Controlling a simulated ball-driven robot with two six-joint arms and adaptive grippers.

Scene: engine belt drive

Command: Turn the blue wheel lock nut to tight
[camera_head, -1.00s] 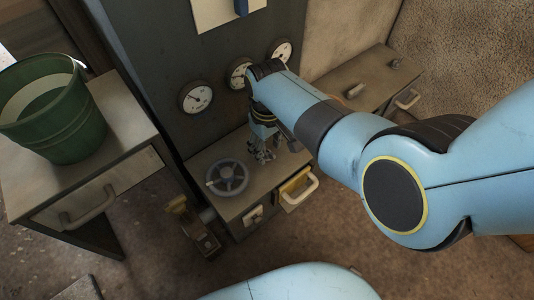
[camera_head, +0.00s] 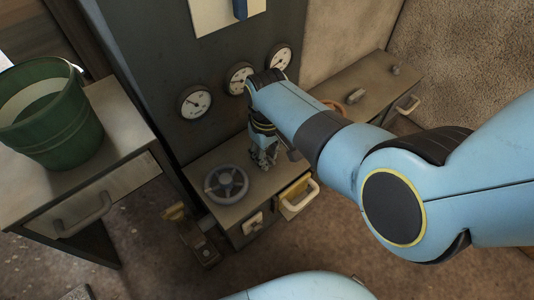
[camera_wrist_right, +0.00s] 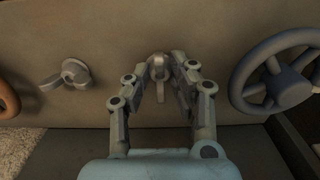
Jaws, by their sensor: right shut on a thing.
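A grey-blue spoked wheel (camera_head: 226,185) lies on top of the low cabinet under the gauges. It also shows at the right of the right wrist view (camera_wrist_right: 276,75). My right gripper (camera_head: 264,160) points down at the cabinet top beside the wheel. In the right wrist view its two fingers (camera_wrist_right: 159,78) are closed around a small grey winged nut (camera_wrist_right: 158,68) standing between the wheel and another grey winged nut (camera_wrist_right: 72,74). The fingers hide part of the held nut, and I cannot read its tight or loose mark. My left gripper is not in view.
Several round gauges (camera_head: 194,101) sit on the dark panel behind. A drawer with a pale handle (camera_head: 299,196) is partly open below the gripper. A green bucket (camera_head: 52,115) stands on the left cabinet. An orange ring (camera_head: 333,106) lies to the right, behind my arm.

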